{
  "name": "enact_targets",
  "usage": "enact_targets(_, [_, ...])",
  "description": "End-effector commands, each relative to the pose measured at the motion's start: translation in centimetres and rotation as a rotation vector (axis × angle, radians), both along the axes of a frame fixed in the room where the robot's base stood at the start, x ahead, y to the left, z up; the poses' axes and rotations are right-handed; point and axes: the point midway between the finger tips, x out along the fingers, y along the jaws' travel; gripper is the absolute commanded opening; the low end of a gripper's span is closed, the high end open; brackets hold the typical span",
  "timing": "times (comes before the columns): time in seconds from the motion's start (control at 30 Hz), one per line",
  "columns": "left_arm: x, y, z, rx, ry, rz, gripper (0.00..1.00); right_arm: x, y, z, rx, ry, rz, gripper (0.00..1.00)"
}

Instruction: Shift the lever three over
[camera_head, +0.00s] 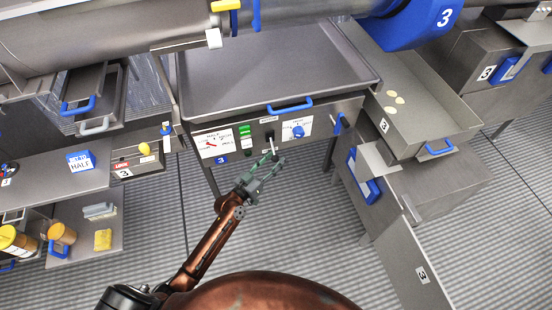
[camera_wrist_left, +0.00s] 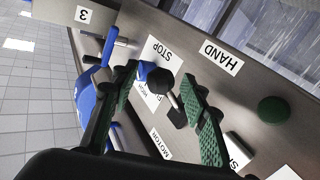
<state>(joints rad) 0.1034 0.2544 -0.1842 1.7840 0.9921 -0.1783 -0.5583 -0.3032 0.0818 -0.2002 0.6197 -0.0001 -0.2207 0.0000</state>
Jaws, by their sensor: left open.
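A small lever with a black base and pale stem (camera_head: 271,144) stands on the grey control panel marked 3 under the wide tray. In the left wrist view the lever (camera_wrist_left: 172,98) has a black round base, a short metal stem and a dark knob end, near labels reading STOP, HAND and MOTOR. My left gripper (camera_head: 267,165) is open just in front of the panel. In the left wrist view its green-padded fingers (camera_wrist_left: 158,78) stand apart on either side of the lever. I cannot tell whether either finger touches it. My right gripper is not in view.
A blue dial (camera_head: 298,131) and green buttons (camera_head: 245,131) flank the lever on the panel. The tray's blue handle (camera_head: 289,104) juts out above. A steel bin (camera_head: 421,115) stands to the right, and shelves with shakers lie left. The striped floor below is clear.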

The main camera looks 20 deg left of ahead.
Motion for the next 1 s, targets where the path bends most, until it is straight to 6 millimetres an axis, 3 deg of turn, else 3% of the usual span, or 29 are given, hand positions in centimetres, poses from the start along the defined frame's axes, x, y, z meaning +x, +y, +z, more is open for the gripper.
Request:
enact_targets(0.13, [1.04,-0.5,-0.09,0.0,0.001,-0.001,0.41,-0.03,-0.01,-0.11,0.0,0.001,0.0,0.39])
enact_targets(0.43, [1.22,-0.55,-0.07,0.001,0.002,0.0,0.41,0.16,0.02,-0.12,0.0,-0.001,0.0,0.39])
enact_targets(1.0, [1.19,-0.54,-0.1,0.002,0.001,-0.001,0.02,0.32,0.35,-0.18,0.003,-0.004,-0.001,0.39])
